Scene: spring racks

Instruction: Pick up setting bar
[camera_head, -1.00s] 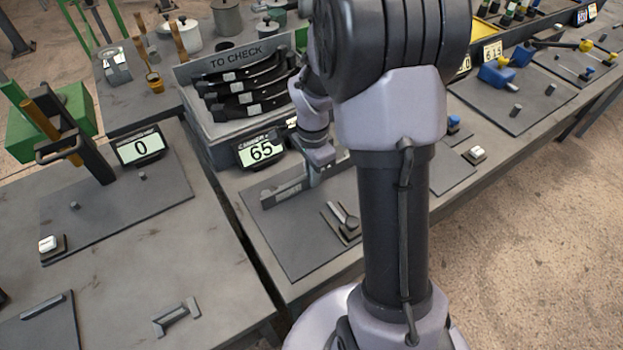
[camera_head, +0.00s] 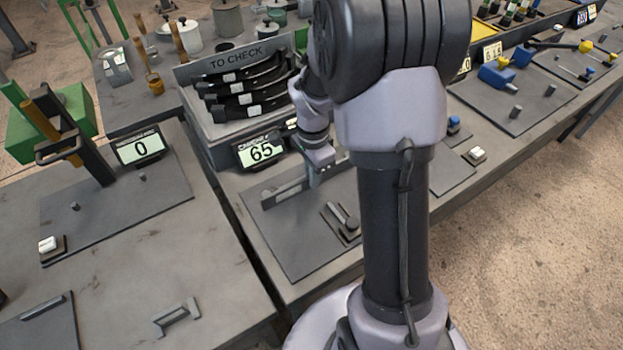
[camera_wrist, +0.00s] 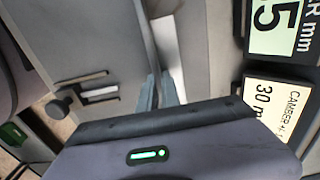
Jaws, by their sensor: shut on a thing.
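My gripper (camera_head: 316,180) is low over the grey plate of the middle bench, in front of the display reading 65. It is shut on a long, thin grey bar, which looks like the setting bar (camera_head: 287,191). The bar stands on edge and runs left and right of the fingers. In the wrist view the bar (camera_wrist: 144,30) passes between the two fingers (camera_wrist: 160,92). Its right end is partly hidden by my arm. I cannot tell whether its lower edge touches the plate.
A small fixture with a knob (camera_head: 343,222) sits on the same plate, close in front. The display reading 65 (camera_head: 261,150) and the TO CHECK rack (camera_head: 215,120) of dark curved parts stand behind. A grey bracket-like piece (camera_head: 177,317) lies on the left bench.

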